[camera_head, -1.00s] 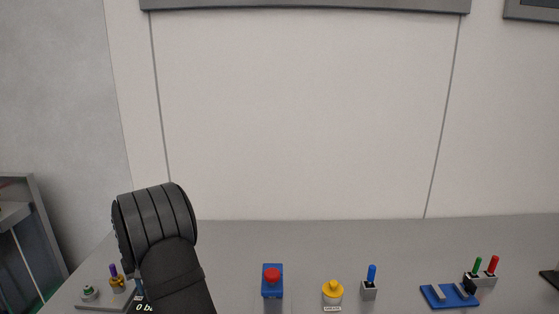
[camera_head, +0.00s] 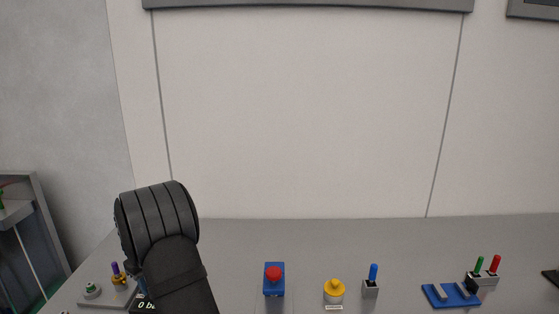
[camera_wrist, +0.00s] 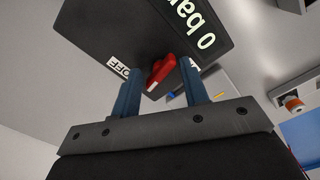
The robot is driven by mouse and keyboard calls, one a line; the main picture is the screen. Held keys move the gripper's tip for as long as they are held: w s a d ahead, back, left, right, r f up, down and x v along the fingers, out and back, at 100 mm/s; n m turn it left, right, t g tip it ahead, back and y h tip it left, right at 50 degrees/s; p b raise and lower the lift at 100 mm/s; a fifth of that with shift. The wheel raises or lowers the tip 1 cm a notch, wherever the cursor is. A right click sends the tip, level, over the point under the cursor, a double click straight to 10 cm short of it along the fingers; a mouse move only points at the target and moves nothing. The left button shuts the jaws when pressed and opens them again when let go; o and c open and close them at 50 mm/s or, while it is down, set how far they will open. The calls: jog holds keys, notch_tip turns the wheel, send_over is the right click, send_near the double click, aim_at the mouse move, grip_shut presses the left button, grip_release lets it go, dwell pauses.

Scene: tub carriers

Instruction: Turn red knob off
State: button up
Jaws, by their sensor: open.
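In the wrist view, a red knob (camera_wrist: 160,73) with a pale stripe sits on a black panel (camera_wrist: 95,30) marked "0 bar". A white "OFF" label (camera_wrist: 118,66) is to the left of the knob. My gripper (camera_wrist: 160,66) is open, with one blue finger on each side of the knob. I cannot tell whether either finger touches it. In the head view my arm covers most of this panel and the knob; only part of the panel's lettering (camera_head: 147,305) shows at the bottom edge.
A grey plate (camera_head: 90,296) lies left.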

jog(key=o, duration=0.4)
jog(key=shift+o, duration=0.2)
jog(key=shift+w+r, duration=0.2)
jog(key=shift+r, duration=0.1)
jog(key=r, duration=0.1)
jog(key=r+n, duration=0.1)
jog(key=w+r+y, duration=0.1)
jog(key=shift+w+d+r+n, duration=0.1)
jog(key=shift+d+r+n, duration=0.05)
jog(key=shift+d+n, duration=0.2)
jog(key=d+r+n+y, duration=0.4)
jog(key=d+r+n, duration=0.2)
jog(key=r, duration=0.6)
jog(key=shift+g, duration=0.4)
jog(key=x, duration=1.1)
jog(key=d+x, duration=0.1)
jog(key=x, duration=0.5)
jog(key=shift+f, duration=0.15)
